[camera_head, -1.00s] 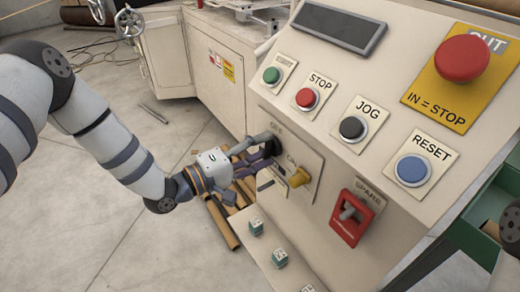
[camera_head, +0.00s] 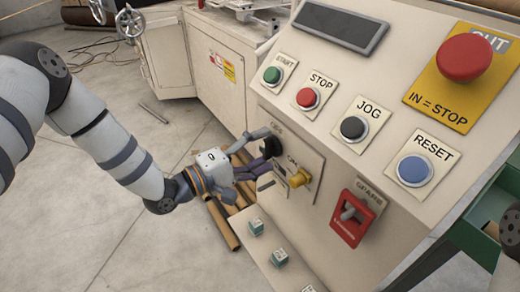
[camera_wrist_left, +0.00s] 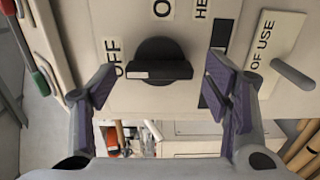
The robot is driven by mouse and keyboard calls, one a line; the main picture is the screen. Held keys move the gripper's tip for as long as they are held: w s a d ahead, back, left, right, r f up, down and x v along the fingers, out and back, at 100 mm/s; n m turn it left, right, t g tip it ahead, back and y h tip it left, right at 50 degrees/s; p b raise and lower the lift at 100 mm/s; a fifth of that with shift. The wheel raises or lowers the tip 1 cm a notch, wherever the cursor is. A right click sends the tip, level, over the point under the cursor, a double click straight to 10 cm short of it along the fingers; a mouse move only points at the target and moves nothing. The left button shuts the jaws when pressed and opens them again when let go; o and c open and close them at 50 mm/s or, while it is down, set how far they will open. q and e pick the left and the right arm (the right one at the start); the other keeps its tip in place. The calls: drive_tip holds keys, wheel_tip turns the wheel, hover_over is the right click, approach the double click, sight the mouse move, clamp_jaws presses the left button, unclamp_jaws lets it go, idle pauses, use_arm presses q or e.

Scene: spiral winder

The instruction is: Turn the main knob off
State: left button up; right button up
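My left gripper (camera_head: 262,158) is at the panel in front of the black knob. In the left wrist view the fingers of my left gripper (camera_wrist_left: 160,88) are spread to either side of the knob, with visible gaps and nothing held. My right gripper is not in view.
START (camera_head: 272,75), STOP (camera_head: 307,97), JOG (camera_head: 352,127) and RESET (camera_head: 413,170) buttons and a large red stop button (camera_head: 463,58) are on the panel. Open floor lies left.

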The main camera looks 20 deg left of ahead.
use_arm(q)
drive_tip(key=v, duration=1.2)
